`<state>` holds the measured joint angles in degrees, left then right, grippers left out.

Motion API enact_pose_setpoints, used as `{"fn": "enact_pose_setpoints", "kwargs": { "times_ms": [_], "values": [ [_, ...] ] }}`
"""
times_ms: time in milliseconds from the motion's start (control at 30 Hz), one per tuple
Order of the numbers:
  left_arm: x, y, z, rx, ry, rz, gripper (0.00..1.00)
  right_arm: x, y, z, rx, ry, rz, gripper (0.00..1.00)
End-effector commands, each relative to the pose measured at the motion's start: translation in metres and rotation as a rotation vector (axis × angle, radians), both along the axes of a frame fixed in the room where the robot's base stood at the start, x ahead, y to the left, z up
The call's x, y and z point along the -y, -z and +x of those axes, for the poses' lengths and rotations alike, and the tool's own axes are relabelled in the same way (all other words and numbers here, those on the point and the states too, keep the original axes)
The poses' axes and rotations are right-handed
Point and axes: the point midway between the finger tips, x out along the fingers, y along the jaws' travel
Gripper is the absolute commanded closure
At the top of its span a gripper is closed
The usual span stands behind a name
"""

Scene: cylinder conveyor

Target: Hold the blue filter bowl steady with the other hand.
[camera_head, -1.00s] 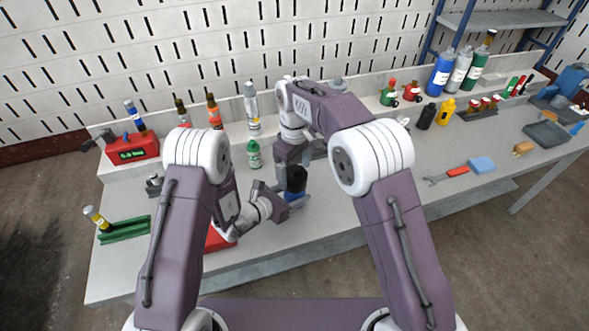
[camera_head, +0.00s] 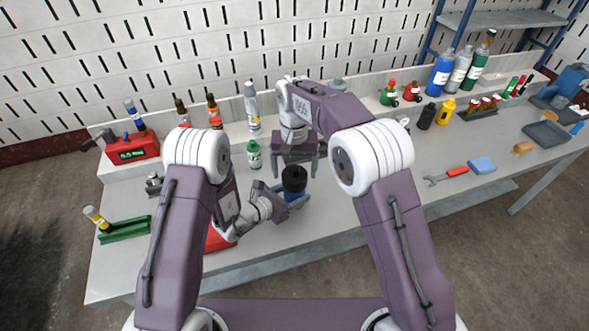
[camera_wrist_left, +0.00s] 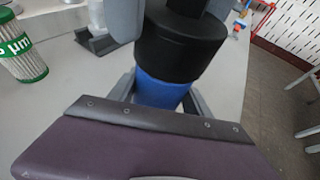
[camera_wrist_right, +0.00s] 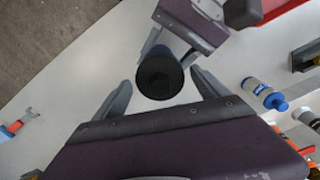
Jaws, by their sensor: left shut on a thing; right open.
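The blue filter bowl (camera_head: 294,196) stands upright over the bench with a black round head (camera_head: 294,177) on top. My left gripper (camera_head: 299,203) is shut on the bowl from the left. In the left wrist view, its fingers flank the blue bowl (camera_wrist_left: 160,93) under the black head (camera_wrist_left: 178,45). My right gripper (camera_head: 298,168) is open, pointing down above the head. In the right wrist view, the black head (camera_wrist_right: 160,78) lies between its spread fingers, with a gap on both sides. The bowl's underside is hidden.
A red object (camera_head: 216,240) lies partly hidden under my left arm. A green holder (camera_head: 124,229) is at the left. The bench right of the bowl is clear up to the wrench (camera_head: 445,176).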

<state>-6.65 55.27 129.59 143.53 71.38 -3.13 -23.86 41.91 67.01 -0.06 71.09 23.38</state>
Motion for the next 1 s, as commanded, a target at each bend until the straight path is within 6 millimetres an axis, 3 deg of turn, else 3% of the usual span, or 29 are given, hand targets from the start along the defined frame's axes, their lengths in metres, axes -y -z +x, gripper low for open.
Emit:
{"fn": "enact_pose_setpoints", "kwargs": {
  "times_ms": [333,633,1000],
  "values": [
    [0.000,0.000,0.000,0.001,0.000,-0.001,0.92,0.000,0.002,0.000,-0.001,-0.003,0.000,0.16],
    [0.000,0.000,0.000,0.001,0.000,-0.001,0.92,0.000,0.024,0.000,-0.002,-0.004,-0.001,0.16],
    [0.000,0.000,0.000,0.001,0.000,-0.001,0.92,0.000,0.025,0.000,0.000,-0.004,0.000,0.16]
  ]
}}
